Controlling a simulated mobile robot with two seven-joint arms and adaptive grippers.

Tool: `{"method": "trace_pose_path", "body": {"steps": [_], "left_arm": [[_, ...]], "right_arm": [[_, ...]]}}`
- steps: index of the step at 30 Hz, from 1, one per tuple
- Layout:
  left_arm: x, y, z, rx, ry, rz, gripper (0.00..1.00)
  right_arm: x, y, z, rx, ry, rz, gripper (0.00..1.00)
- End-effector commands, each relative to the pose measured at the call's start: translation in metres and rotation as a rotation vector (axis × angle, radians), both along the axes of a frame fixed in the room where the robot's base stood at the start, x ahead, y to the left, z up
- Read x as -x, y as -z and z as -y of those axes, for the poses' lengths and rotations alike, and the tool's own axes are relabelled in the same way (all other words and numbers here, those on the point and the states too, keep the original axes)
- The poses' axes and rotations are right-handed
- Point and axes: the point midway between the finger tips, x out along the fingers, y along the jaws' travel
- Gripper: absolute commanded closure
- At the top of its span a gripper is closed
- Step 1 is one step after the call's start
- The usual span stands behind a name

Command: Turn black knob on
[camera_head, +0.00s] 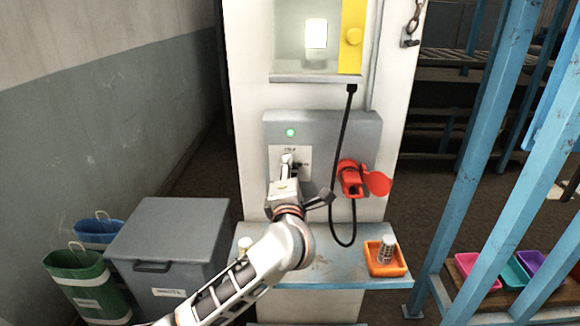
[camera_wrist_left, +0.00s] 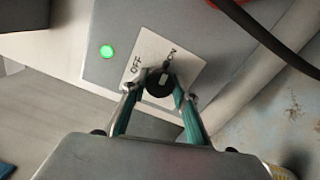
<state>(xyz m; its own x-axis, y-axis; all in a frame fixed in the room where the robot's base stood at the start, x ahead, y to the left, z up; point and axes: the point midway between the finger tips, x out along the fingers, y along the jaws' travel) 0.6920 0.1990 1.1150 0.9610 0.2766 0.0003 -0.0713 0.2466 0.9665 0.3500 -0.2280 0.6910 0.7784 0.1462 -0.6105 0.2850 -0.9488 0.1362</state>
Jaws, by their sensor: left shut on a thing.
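The black knob (camera_wrist_left: 158,84) sits on a white label plate (camera_wrist_left: 145,50) marked OFF and ON, on a grey panel box. In the left wrist view the knob's light pointer mark faces roughly towards the ON label. My left gripper (camera_wrist_left: 160,92) is shut around the knob, one finger on each side. In the head view my left gripper (camera_head: 287,166) is at the plate (camera_head: 303,160) and mostly hides the knob. A green lamp (camera_head: 290,132) on the panel is lit; it also shows in the left wrist view (camera_wrist_left: 107,51). My right gripper is not in view.
A red socket (camera_head: 352,180) with an open lid is right of the plate. A black cable (camera_head: 345,130) hangs close to my gripper. An orange tray (camera_head: 385,262) stands on the shelf below. A grey lidded bin (camera_head: 170,235) is at the left, blue posts at the right.

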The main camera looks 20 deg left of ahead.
Motion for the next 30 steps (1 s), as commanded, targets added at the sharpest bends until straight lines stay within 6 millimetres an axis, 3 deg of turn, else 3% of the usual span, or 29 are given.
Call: {"method": "trace_pose_path", "body": {"steps": [9,24,25,26,27,30], "left_arm": [[0.0001,0.0012,0.0005,-0.099,0.0,-0.031,0.93],[0.0,0.0009,0.0004,-0.115,0.0,-0.035,0.93],[0.0,0.0009,0.0004,-0.115,0.0,-0.035,0.67],[0.0,0.0008,0.0003,-0.115,0.0,-0.035,0.59],[0.0,0.0008,0.0003,-0.114,0.0,-0.035,0.55],[0.0,0.0006,0.0003,-0.114,0.0,-0.034,0.55]], "right_arm": [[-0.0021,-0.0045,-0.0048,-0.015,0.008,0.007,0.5],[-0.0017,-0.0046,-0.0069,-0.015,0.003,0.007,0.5],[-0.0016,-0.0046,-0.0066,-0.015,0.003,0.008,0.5],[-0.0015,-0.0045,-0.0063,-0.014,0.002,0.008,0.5],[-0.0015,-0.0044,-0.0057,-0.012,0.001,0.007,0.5],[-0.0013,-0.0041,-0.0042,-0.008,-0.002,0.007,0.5]]}}
